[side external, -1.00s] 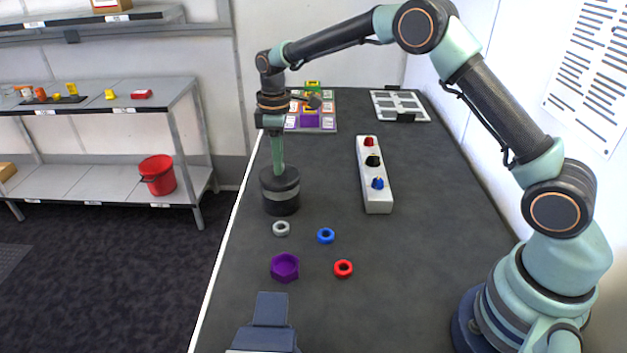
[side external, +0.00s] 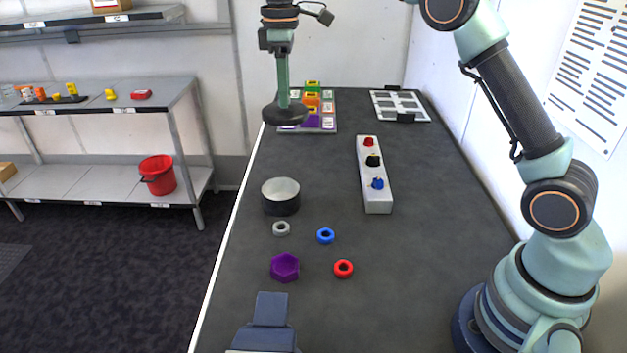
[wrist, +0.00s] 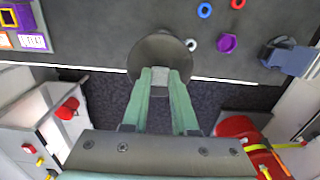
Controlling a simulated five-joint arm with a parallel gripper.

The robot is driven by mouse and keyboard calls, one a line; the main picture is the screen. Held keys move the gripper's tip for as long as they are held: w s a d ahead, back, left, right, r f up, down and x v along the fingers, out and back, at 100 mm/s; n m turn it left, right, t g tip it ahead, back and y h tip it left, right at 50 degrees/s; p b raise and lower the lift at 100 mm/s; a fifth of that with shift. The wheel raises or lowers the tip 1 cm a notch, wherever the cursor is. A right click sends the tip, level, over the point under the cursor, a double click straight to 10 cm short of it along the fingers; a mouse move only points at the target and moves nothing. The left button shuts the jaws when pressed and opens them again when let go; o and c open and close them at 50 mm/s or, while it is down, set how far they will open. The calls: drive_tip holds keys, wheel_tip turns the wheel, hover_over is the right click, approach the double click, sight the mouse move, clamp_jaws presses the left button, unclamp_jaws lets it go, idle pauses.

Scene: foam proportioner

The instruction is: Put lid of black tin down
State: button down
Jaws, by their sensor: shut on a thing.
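The black tin (side external: 280,206) stands open on the dark table in the side view, its pale inside showing. My gripper (side external: 284,101) is shut on the round black lid (side external: 285,115) and holds it high above the tabletop, well clear of the tin. In the side view the lid is above and slightly right of the tin. In the wrist view the lid (wrist: 160,48) sits at the fingertips of my gripper (wrist: 160,74). The tin cannot be made out there.
Grey (side external: 281,229), blue (side external: 326,236) and red (side external: 344,268) rings and a purple hexagonal piece (side external: 285,268) lie in front of the tin. A white switch box (side external: 378,200) is to its right. A board with coloured blocks (side external: 328,127) is at the back.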

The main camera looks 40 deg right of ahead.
drive_tip(key=s+d+f, duration=0.4)
drive_tip(key=s+d, duration=0.4)
wheel_tip(320, 180, down, 20)
drive_tip(key=shift+f, duration=0.25)
drive_tip(key=shift+f, duration=0.15)
drive_tip(key=c, duration=0.7)
unclamp_jaws()
